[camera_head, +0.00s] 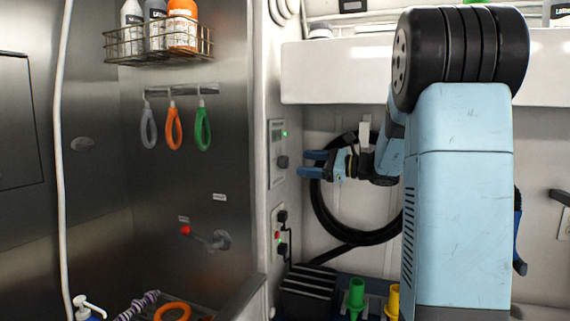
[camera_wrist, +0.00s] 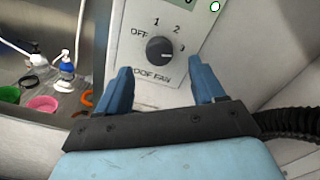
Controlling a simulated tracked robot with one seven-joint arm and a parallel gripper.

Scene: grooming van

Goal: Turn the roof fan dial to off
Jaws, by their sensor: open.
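The roof fan dial (camera_wrist: 160,50) is a round dark knob on a pale panel (camera_wrist: 145,90), with OFF at its left, 1 and 2 above and 3 at its right. I cannot tell for sure which mark it points to. In the head view the dial (camera_head: 283,161) sits on the narrow wall panel below a green light (camera_head: 285,133). My gripper (camera_head: 303,163) is open and empty, its blue fingers aimed at the dial from the right, a short gap away. In the wrist view the fingertips of my gripper (camera_wrist: 160,72) stand either side of and below the dial.
A second control box (camera_head: 280,236) with a cable is below the panel. A black hose (camera_head: 322,215) loops on the wall behind my gripper. Colored loops (camera_head: 174,127) hang on the steel wall at left, under a wire basket of bottles (camera_head: 160,42).

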